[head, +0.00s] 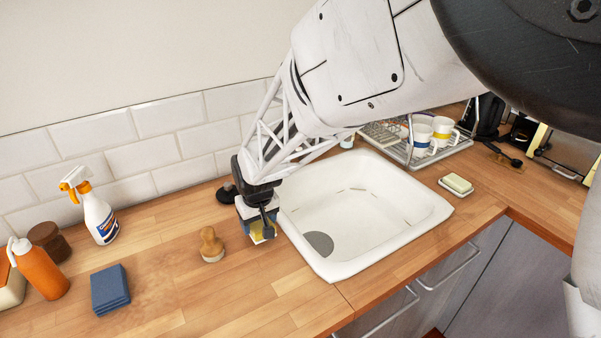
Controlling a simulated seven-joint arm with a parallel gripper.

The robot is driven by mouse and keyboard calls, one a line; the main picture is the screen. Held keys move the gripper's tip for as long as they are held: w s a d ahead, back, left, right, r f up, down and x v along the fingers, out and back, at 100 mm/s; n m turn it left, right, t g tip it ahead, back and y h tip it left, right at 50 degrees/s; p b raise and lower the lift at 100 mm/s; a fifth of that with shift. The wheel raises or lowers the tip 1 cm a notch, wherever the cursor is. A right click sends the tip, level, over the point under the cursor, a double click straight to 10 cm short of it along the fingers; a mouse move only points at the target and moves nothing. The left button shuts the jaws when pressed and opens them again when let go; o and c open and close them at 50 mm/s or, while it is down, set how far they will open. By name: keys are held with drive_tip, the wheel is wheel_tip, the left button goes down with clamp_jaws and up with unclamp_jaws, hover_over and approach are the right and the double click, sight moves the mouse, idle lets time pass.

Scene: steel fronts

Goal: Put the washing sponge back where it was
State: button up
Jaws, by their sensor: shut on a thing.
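My gripper (258,222) is shut on a small yellow block, the washing sponge (263,233), at the left end of the sink. A dark finger covers part of the sponge. A bluish patch shows beside the yellow; I cannot tell whether it is part of the sponge. The sponge is at or just above the wooden counter; the contact is not clear.
The white sink (390,228) lies right of my gripper. A wooden brush (211,245) stands close on the left. Farther left are folded blue cloths (110,289), a spray bottle (99,217) and an orange bottle (40,270). A soap dish (455,187) and dish rack (440,151) stand right.

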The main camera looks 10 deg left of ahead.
sight(261, 224)
drive_tip(key=shift+f, duration=1.05)
drive_tip(key=shift+f, duration=0.15)
drive_tip(key=o, duration=1.1)
drive_tip(key=r, duration=0.4)
drive_tip(key=s+d+r, duration=0.1)
drive_tip(key=r, duration=0.7)
drive_tip(key=shift+s+d+r, duration=0.1)
drive_tip(key=shift+s+d, duration=0.05)
